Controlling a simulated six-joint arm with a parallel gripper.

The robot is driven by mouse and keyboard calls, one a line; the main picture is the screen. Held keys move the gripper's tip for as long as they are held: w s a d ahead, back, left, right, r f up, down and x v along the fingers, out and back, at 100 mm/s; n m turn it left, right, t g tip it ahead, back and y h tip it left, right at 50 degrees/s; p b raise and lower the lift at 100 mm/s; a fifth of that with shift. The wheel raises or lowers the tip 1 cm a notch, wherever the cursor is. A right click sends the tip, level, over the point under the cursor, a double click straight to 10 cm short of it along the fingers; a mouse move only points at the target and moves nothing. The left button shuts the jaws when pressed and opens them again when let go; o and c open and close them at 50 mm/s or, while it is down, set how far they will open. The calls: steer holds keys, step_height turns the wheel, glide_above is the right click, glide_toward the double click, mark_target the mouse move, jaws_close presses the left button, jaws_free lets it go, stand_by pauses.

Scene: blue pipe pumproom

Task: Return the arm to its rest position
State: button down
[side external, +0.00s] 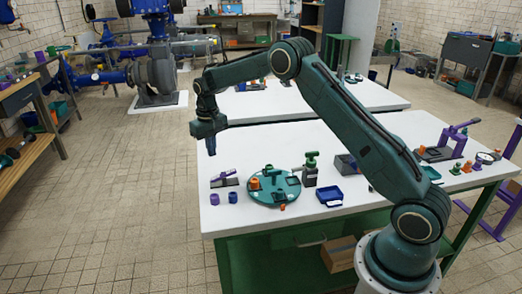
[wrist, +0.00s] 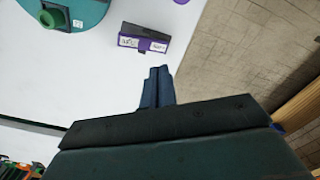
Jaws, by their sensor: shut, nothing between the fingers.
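My gripper (side external: 211,145) is raised above the left edge of the white worktable (side external: 320,217) in the side external view, pointing down. Its blue fingers are together and hold nothing. In the wrist view my gripper (wrist: 160,72) shows with its two fingers side by side, over the white table top (wrist: 100,85). A black and purple box-like item with a label (wrist: 145,38) lies beyond the fingertips, apart from them.
A purple clamp (side external: 455,140) is at the right. Tiled floor (side external: 120,200) lies open to the left.

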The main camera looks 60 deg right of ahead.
steer(key=s+a+r+n+t, duration=0.1)
steer(key=s+a+r, duration=0.2)
steer(key=s+r, duration=0.65)
steer(key=s+a+r+t, duration=0.2)
steer(key=s+a+r, duration=0.2)
steer(key=s+r, duration=0.55)
steer(key=s+a+n+t, duration=0.2)
steer(key=s+a, duration=0.1)
steer(key=s, duration=1.8)
steer(key=shift+s+r+t, duration=0.15)
steer(key=shift+s+t, duration=0.05)
steer(key=shift+t, duration=0.1)
